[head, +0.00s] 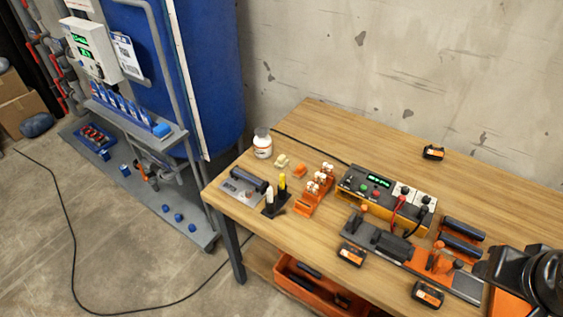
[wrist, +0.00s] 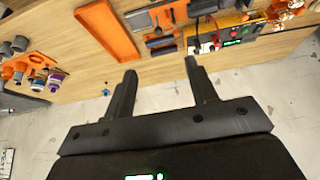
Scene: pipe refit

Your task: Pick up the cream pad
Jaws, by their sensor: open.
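The cream pad (head: 282,160) appears as a small pale block on the wooden workbench, near its back left part, between a white jar and a small orange block. I cannot make it out in the wrist view. My gripper (wrist: 160,68) is open and empty, its two dark fingers apart with bench and floor beyond them. In the head view part of my dark arm shows at the lower right, far to the right of the pad.
The white jar (head: 262,147), small orange block (head: 300,171) and orange rack (head: 313,196) crowd the pad's area. A powered unit (head: 383,197) stands mid-bench. Battery packs (head: 351,254) lie around. An orange tray (wrist: 107,30) is on the bench. The bench's back middle is mostly clear.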

